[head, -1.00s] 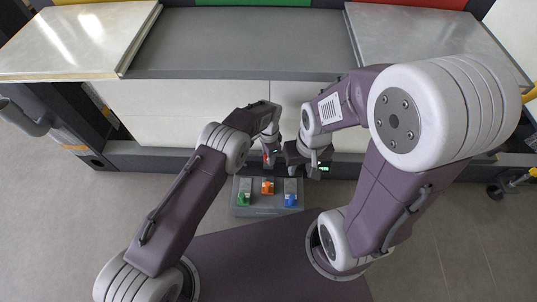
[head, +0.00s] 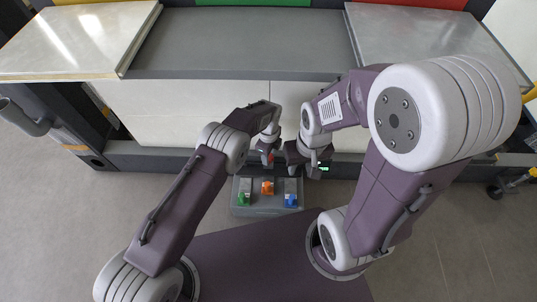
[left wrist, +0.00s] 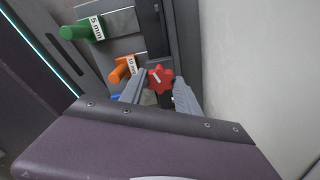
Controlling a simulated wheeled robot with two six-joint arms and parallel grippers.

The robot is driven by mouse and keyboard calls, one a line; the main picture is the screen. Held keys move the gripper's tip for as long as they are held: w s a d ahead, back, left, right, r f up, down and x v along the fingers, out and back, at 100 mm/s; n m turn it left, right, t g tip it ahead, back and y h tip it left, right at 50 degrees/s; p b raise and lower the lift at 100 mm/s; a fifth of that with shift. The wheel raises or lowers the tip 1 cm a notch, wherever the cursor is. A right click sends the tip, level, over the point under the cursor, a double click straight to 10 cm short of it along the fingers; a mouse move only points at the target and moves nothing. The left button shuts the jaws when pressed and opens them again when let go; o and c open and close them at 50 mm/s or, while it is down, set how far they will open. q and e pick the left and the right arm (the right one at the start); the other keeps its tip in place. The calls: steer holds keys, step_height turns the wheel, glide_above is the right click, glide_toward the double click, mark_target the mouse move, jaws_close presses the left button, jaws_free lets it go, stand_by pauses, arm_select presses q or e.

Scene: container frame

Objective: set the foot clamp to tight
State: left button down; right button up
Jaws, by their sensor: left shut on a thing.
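A red star-shaped knob (left wrist: 160,78) with a pale line on its face shows in the left wrist view, on a dark grey bar. My left gripper (left wrist: 160,86) is shut on the knob, with one grey finger on each side of it. In the head view my left gripper (head: 267,156) is low by the front of the bench, with a bit of red at its tip. My right gripper (head: 312,168) is just to the right of it, and its jaws are too small and hidden to read. The clamp below the knob is mostly hidden.
A grey tray (head: 265,211) holds a green piece (head: 244,199), an orange piece (head: 267,187) and a blue piece (head: 291,200). The left wrist view shows a green peg labelled 5 mm and an orange peg with a label close to the left finger. A pale wall stands close on the right.

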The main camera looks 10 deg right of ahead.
arm_select(q)
steer(key=shift+m, duration=0.7)
steer(key=c, duration=0.9)
jaws_free()
step_height(320, 180, up, 9)
steer(key=p, duration=0.5)
